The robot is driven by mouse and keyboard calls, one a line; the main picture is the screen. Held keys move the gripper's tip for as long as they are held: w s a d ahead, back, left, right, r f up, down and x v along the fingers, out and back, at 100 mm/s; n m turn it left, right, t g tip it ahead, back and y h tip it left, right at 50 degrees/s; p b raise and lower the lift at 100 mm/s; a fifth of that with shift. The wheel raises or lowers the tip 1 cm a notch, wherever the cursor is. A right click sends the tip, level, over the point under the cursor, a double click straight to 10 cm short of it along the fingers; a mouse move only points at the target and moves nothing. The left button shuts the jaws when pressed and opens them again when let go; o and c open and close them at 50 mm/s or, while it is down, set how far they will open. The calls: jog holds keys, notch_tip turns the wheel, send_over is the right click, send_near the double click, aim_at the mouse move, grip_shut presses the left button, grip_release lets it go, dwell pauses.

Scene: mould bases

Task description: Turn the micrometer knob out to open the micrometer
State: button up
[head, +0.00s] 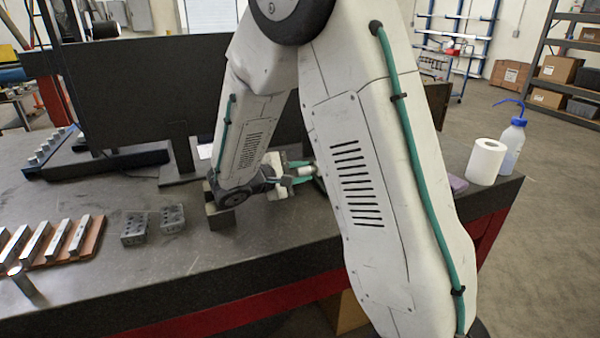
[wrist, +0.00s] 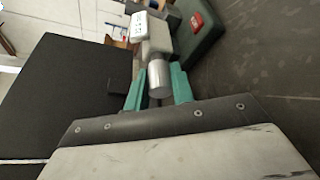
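The micrometer's silver knob (wrist: 158,78) is a smooth cylinder in the wrist view, its near end facing my gripper. Behind it are a grey block-like body and a white part with a small dark display (wrist: 139,26). My gripper (wrist: 158,88) has its two teal fingers on either side of the knob, one left and one right. Whether both fingers touch it cannot be told. In the head view, my gripper (head: 301,172) is low over the bench, fingers pointing right. My arm hides most of the micrometer there.
A dark upright panel (head: 170,85) stands behind on the dark bench (head: 190,285). Drilled grey blocks (head: 139,228) and metal bars lie left. A paper roll (head: 486,162) and wash bottle (head: 513,140) stand right.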

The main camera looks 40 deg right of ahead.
dwell(0.3)
jog(key=n+g+y, duration=0.1)
jog(key=n+g, duration=0.1)
jog(key=n, duration=0.2)
jog(key=shift+w, duration=0.1)
jog(key=n+g+y, duration=0.1)
jog(key=n+g, duration=0.1)
jog(key=n, duration=0.1)
jog(key=shift+r+n+g, duration=0.1)
jog(key=shift+n+g, duration=0.3)
jog(key=n+g, duration=0.3)
jog(key=n, duration=0.1)
jog(key=shift+w+y, duration=0.15)
jog(key=shift+y, duration=0.25)
jog(key=n+g, duration=0.2)
jog(key=n, duration=0.2)
jog(key=shift+n, duration=0.4)
